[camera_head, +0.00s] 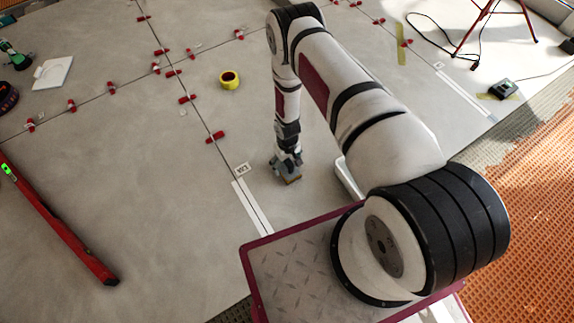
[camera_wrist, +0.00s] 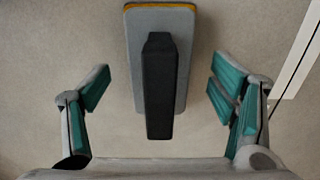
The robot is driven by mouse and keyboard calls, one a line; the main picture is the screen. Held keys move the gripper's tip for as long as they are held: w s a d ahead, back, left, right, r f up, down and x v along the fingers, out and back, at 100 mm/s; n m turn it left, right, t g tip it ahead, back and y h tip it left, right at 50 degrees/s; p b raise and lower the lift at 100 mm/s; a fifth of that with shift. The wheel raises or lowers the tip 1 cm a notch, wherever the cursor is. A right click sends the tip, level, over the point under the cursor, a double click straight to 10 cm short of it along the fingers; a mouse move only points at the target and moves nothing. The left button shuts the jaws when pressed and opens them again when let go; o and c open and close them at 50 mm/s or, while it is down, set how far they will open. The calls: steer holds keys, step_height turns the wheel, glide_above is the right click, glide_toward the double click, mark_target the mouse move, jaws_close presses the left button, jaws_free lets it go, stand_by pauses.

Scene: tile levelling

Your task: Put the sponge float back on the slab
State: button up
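The sponge float (camera_wrist: 184,20) has a grey plate, an orange-yellow edge and a black handle (camera_wrist: 160,85). In the wrist view it lies handle up in the upper middle. My gripper (camera_wrist: 158,88) is open, with one finger on each side of the handle and visible gaps between. In the head view, my gripper (camera_head: 286,163) points down close to the grey slab (camera_head: 215,220). Only a small brownish edge of the float (camera_head: 293,180) shows beneath it; the rest is hidden. The float appears to rest on the slab, but its underside is hidden.
A red spirit level (camera_head: 65,235) lies at left. White strips (camera_head: 252,208) lie left of my gripper. A red tripod (camera_head: 492,22) stands at back right.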

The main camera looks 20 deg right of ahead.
step_height(320, 180, up, 8)
steer(key=p, duration=0.2)
steer(key=shift+f+p, duration=0.15)
steer(key=shift+p, duration=0.15)
steer(key=w+d+r+m, duration=0.1)
steer(key=w+r, duration=0.1)
steer(key=r, duration=1.4)
steer(key=w+r, duration=0.2)
steer(key=r, duration=1.3)
steer(key=s+r, duration=0.4)
steer(key=r, duration=0.7)
steer(key=s+r+m, duration=0.1)
steer(key=s+r, duration=1.8)
steer(key=s, duration=0.4)
steer(key=s+a, duration=0.1)
steer(key=s, duration=0.9)
steer(key=shift+s+m, duration=0.2)
steer(key=shift+m, duration=0.2)
steer(key=shift+r, duration=0.1)
